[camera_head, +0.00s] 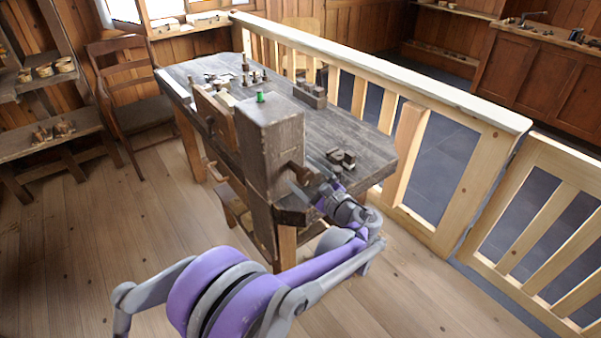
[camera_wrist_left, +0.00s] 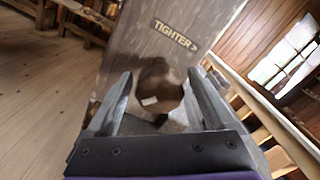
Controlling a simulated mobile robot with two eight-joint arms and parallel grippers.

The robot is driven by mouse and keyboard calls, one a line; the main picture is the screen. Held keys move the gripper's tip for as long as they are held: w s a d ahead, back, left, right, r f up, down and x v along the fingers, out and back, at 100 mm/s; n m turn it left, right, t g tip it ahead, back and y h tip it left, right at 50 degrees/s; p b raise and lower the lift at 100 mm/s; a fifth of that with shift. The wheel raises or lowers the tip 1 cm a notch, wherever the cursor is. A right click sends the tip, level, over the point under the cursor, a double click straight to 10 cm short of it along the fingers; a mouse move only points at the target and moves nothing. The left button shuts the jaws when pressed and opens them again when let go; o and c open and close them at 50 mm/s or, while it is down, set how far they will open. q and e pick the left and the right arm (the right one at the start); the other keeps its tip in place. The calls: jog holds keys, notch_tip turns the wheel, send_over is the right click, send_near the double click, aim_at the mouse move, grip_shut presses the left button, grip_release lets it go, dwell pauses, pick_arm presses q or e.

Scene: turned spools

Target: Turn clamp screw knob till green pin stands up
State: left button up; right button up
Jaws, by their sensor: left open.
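The clamp screw knob (camera_head: 290,170) is a dark brown wooden knob on the near right face of the tall wooden block (camera_head: 270,125) at the bench. In the left wrist view the knob (camera_wrist_left: 158,84) shows a small pale mark, below the word "TIGHTER" with an arrow to the right. The green pin (camera_head: 260,96) shows upright at the block's top left edge; its base is partly hidden. My left gripper (camera_head: 307,172) is open, with its fingers (camera_wrist_left: 158,98) on either side of the knob. A gap shows on both sides, though contact deeper in is hard to tell.
The workbench (camera_head: 350,118) carries turned spools (camera_head: 246,70), a wooden rack (camera_head: 310,95) and a dark block (camera_head: 341,158). A pale railing (camera_head: 400,85) runs close along its far side. A chair (camera_head: 130,85) and shelves stand left.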

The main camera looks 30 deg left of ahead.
pick_arm(q)
jog(key=v, duration=0.9)
jog(key=shift+s+d, duration=0.15)
jog(key=shift+d, duration=0.15)
dwell(0.6)
jog(key=s+a+f+n+g+h+p, duration=0.1)
jog(key=s+f+n+g+h+p, duration=0.15)
jog(key=s+n+h+p, duration=1.15)
jog(key=s+d+n+h+b, duration=0.1)
jog(key=s+d+h+b, duration=0.1)
jog(key=s+d, duration=0.5)
jog(key=shift+s+r+n+t+h+b, duration=0.25)
jog(key=shift+s+t+b, duration=0.35)
jog(key=shift+s, duration=1.5)
